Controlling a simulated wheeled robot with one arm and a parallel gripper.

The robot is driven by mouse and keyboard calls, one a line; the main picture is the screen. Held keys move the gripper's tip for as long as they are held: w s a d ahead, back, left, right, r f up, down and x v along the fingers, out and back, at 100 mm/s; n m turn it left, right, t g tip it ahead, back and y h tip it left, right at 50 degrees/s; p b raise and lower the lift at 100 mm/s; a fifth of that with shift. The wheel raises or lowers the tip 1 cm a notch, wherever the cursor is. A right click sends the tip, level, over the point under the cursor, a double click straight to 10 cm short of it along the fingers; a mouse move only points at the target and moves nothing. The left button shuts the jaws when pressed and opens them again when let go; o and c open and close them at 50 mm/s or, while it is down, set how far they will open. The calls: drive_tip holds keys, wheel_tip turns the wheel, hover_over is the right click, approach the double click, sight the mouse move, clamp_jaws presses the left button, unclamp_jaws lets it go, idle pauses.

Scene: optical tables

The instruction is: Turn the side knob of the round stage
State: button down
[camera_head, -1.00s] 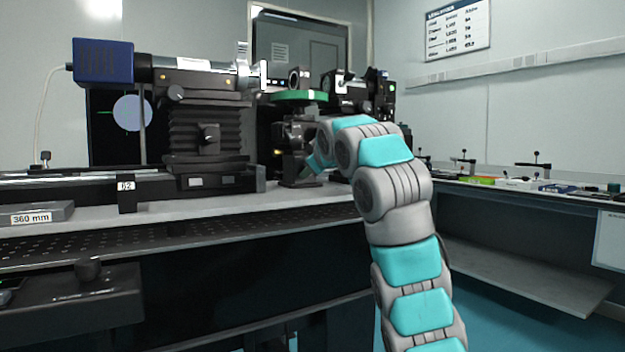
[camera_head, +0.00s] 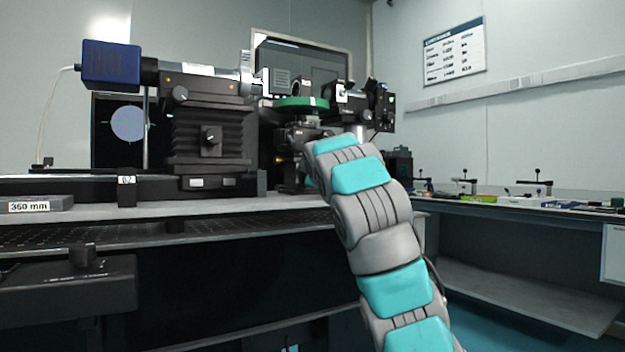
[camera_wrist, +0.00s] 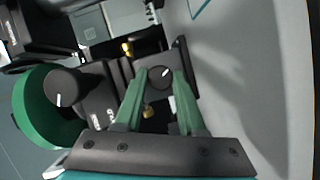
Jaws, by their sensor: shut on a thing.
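The round stage has a green disc (camera_head: 301,103) on a black mount and stands on the optical table in the head view. In the wrist view the green disc (camera_wrist: 36,108) is at the left, with a black knob (camera_wrist: 62,87) carrying a white mark in front of it. A round black side knob (camera_wrist: 161,75) with a white pointer line sits between the fingertips of my gripper (camera_wrist: 160,80). My gripper is shut on this side knob. In the head view my own arm hides the fingers and the side knob.
A black stage with a blue-ended camera (camera_head: 110,64) stands left of the round stage. More optics (camera_head: 372,105) stand close on its right. A long side bench (camera_head: 520,205) runs along the right wall. Open floor lies between the bench and the table.

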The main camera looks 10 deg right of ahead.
idle(0.3)
drive_tip(key=c, duration=0.5)
unclamp_jaws()
